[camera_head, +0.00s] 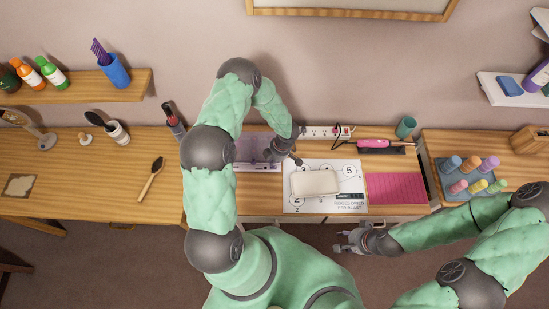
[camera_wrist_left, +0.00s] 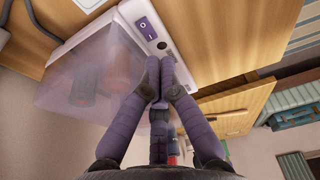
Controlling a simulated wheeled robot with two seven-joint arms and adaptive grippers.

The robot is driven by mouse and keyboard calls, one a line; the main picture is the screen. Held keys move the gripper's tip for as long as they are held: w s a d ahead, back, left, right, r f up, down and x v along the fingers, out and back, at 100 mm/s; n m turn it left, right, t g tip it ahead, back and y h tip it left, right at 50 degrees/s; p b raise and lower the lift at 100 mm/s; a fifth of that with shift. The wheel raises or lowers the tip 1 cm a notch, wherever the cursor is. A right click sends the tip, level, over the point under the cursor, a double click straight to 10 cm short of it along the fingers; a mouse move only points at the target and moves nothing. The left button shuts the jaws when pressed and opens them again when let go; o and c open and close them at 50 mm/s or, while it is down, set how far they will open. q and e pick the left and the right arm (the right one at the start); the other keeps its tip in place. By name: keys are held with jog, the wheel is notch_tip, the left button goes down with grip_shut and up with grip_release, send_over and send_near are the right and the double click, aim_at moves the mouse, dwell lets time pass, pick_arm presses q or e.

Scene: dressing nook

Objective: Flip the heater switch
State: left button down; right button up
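The heater shows in the left wrist view as a white panel (camera_wrist_left: 188,72) with a translucent purple box (camera_wrist_left: 85,72) beside it. Its purple rocker switch (camera_wrist_left: 147,29) bears O and I marks, and a dark round spot lies below it. In the head view the heater (camera_head: 262,166) is partly hidden behind my left arm. My left gripper (camera_wrist_left: 160,72) has its fingertips together, empty, near the panel just below the switch. Contact cannot be told. My right gripper (camera_head: 340,242) is open and empty in front of the desk.
A white block (camera_head: 315,183) lies on a numbered sheet (camera_head: 350,200) right of the heater. A power strip (camera_head: 325,132), pink tool (camera_head: 372,143), green cup (camera_head: 405,127) and pink mat (camera_head: 396,188) are nearby.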

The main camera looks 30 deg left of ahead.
pick_arm(q)
jog(key=w+d+v, duration=0.1)
jog(key=v, duration=0.8)
jog(key=shift+d, duration=0.45)
jog(key=shift+f, duration=0.1)
